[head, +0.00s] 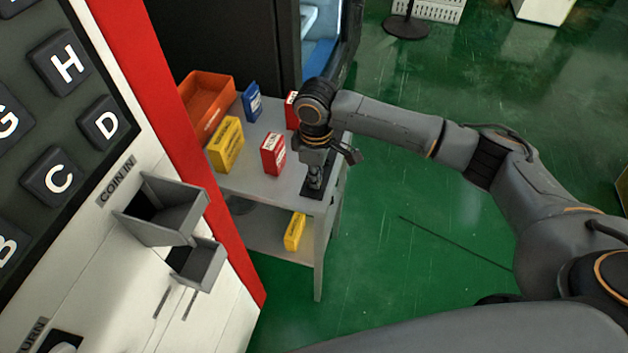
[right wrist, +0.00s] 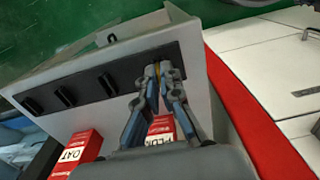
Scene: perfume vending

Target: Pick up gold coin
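The gold coin shows as a thin yellow sliver (right wrist: 157,70) between my right fingertips in the right wrist view, at one end of a black slotted holder (right wrist: 88,88). The fingers hide most of it. My right gripper (right wrist: 157,76) points down at the holder, its fingertips close together on either side of the coin and apparently touching it. In the head view my right gripper (head: 313,182) is over the black holder (head: 316,193) at the front right corner of the grey table. The coin cannot be made out there. My left gripper is not in view.
The grey table (head: 250,184) carries red boxes (head: 273,153), a yellow box (head: 226,144), a blue box (head: 251,101) and an orange bin (head: 207,103). A vending machine with a coin-in tray (head: 168,213) stands at left. Green floor is open at right.

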